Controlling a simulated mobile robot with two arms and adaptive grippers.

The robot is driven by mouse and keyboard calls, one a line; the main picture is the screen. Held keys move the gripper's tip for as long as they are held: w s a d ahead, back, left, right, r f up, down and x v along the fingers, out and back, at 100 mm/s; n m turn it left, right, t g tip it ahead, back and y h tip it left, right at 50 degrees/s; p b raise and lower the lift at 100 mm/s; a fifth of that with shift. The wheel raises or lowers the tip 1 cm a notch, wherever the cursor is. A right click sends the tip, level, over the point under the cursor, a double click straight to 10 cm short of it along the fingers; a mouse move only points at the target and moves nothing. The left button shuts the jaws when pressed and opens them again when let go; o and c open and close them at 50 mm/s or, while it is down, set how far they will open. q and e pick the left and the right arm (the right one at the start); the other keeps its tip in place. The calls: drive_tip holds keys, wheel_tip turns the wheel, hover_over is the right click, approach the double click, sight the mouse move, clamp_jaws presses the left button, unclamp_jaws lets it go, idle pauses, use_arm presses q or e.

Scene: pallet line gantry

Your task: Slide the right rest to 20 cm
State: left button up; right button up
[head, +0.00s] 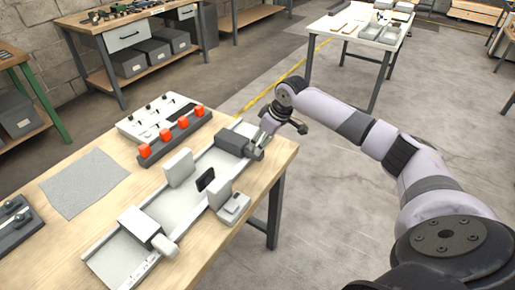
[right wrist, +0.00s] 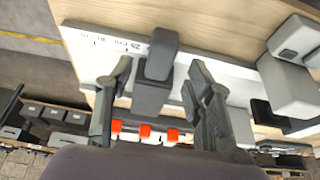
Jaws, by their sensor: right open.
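The right rest (head: 238,136) is a dark grey block on the far right end of a long pale tray-like rail (head: 212,160) on the wooden table. My right gripper (head: 258,144) is at its outer side. In the right wrist view, the rest's dark handle (right wrist: 160,56) lies between the two spread fingers of my right gripper (right wrist: 162,92), with gaps visible on both sides. A printed scale (right wrist: 130,46) runs along the rail; its exact reading is too small to tell. A white rest (head: 140,224) with a grey knob sits near the rail's left end. My left gripper is out of view.
On the rail stand a pale upright block (head: 180,167) and a black plate (head: 205,180); a pale block (head: 234,207) sits at its front edge. Behind are a bar with several orange pieces (head: 165,134) and a control panel (head: 157,117). A grey mat (head: 85,184) lies left.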

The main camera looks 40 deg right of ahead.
drive_tip(key=v, duration=0.6)
drive_tip(key=shift+r, duration=0.3)
drive_tip(key=shift+s+f, duration=0.1)
drive_tip(key=shift+s, duration=0.05)
